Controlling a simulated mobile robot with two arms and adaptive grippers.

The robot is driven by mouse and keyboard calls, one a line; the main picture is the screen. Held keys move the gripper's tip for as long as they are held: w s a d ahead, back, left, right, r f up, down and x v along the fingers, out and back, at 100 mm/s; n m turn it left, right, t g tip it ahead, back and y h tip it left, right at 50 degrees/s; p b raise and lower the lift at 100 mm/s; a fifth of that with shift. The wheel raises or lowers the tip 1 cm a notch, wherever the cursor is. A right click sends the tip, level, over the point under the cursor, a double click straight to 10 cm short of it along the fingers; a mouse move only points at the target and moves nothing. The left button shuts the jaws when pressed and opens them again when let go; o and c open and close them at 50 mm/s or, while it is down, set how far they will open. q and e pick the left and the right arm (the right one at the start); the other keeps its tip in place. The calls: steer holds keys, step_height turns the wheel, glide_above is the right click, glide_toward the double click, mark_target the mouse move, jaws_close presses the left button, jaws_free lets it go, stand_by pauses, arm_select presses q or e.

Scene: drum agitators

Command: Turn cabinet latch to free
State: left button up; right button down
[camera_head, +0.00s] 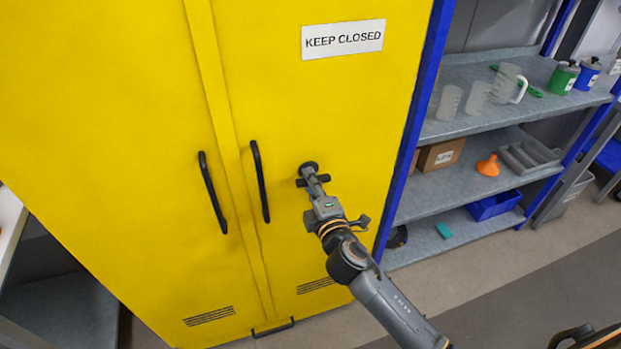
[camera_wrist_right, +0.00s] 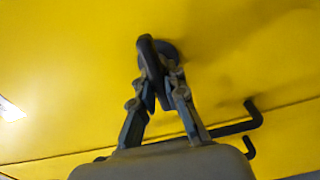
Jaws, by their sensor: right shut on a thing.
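The yellow cabinet (camera_head: 342,107) stands in front of me with both doors closed. The dark latch (camera_head: 308,167) is a knob with a cross handle on the right door, right of the door handles. My right gripper (camera_head: 312,182) reaches it from the lower right. In the right wrist view the latch (camera_wrist_right: 150,58) stands between the fingers of my right gripper (camera_wrist_right: 158,88), which are shut on it. The fingers partly cover the latch. My left gripper is not in view.
Two black door handles (camera_head: 260,181) and (camera_head: 212,193) stick out left of the latch. A "KEEP CLOSED" sign (camera_head: 343,39) is above. A blue-framed shelf (camera_head: 456,130) with jugs, bottles, an orange funnel (camera_head: 488,166) and a blue bin (camera_head: 493,205) stands at the right.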

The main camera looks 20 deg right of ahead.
steer(key=shift+f+n, duration=0.1)
steer(key=shift+n, duration=0.4)
steer(key=c, duration=1.4)
jaws_free()
steer(key=shift+o, duration=0.2)
steer(key=s, duration=1.2)
steer(key=shift+d, duration=0.2)
